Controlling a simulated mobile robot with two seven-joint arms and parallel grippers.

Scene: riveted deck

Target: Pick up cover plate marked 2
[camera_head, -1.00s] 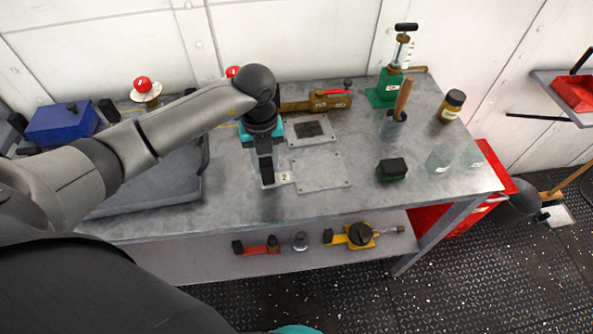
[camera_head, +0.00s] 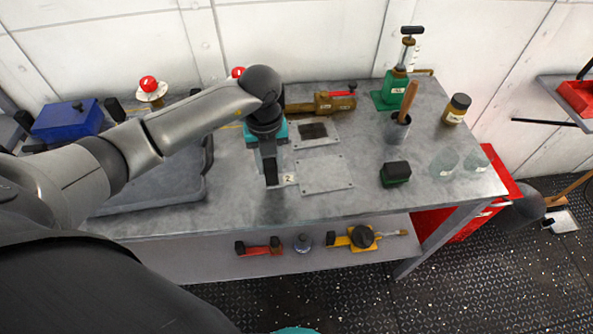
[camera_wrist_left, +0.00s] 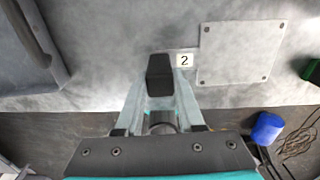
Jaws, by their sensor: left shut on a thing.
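The cover plate marked 2 (camera_head: 325,175) is a flat grey square plate with small bolts near its corners. It lies on the metal bench and also shows in the left wrist view (camera_wrist_left: 240,54). A white label with a 2 (camera_wrist_left: 184,60) sits on a tab at its left side. My left gripper (camera_head: 271,173) points down just left of the label. Its dark fingertips (camera_wrist_left: 160,72) are shut at the tab's left end and hide what is between them. I cannot tell whether the plate is clear of the bench. My right gripper is not in view.
Behind the plate is a frame with a dark opening (camera_head: 313,131). A dark green block (camera_head: 395,174) and clear jars (camera_head: 443,163) stand to the right. A grey tray (camera_head: 150,185) lies left, under my arm. Tools lie on the lower shelf (camera_head: 300,262).

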